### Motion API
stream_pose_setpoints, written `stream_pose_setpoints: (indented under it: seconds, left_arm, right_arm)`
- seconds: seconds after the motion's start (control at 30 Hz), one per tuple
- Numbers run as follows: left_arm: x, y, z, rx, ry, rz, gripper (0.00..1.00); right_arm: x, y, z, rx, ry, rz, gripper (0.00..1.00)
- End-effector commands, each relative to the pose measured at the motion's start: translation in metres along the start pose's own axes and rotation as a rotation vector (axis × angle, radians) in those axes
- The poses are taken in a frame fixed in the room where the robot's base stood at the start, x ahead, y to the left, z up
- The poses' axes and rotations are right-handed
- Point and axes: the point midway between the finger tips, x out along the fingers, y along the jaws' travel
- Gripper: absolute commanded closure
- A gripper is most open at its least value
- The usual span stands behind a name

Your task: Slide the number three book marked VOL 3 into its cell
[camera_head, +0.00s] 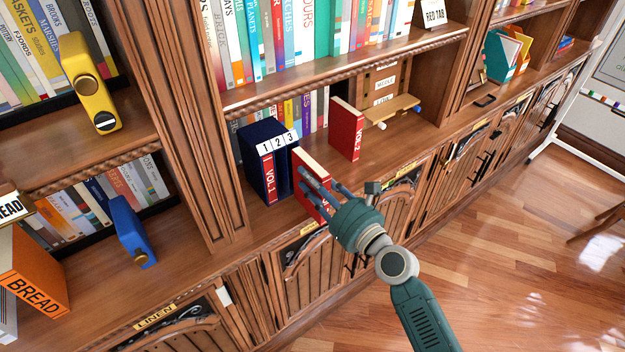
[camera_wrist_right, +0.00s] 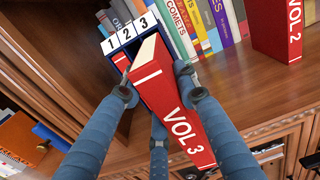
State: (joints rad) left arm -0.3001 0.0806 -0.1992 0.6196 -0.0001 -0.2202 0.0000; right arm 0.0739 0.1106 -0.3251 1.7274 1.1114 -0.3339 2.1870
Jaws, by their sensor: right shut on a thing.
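The red book marked VOL 3 (camera_wrist_right: 176,112) is upright between the fingers of my right gripper (camera_head: 320,187), which is shut on it. In the head view the book (camera_head: 309,172) stands right in front of the dark blue slipcase (camera_head: 252,143). The slipcase has white tabs 1, 2 and 3. The red VOL 1 book (camera_head: 267,180) sits in its left cell. In the wrist view the slipcase (camera_wrist_right: 112,62) is just beyond the book, whose far end overlaps the tab 3 side; I cannot tell whether it has entered the cell. My left gripper is not in view.
The red VOL 2 book (camera_head: 345,129) stands on the shelf right of the slipcase, near a small wooden stand (camera_head: 392,109). A row of books is behind. The shelf's front edge runs below, above carved cabinet doors (camera_head: 390,215).

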Motion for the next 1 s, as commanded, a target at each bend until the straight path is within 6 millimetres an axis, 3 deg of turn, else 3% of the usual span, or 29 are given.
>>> stream_pose_setpoints:
  seconds: [1.0]
  left_arm:
    - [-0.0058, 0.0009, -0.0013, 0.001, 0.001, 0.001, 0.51]
  right_arm:
    - [0.0000, 0.0000, 0.0020, 0.000, -0.003, -0.001, 1.00]
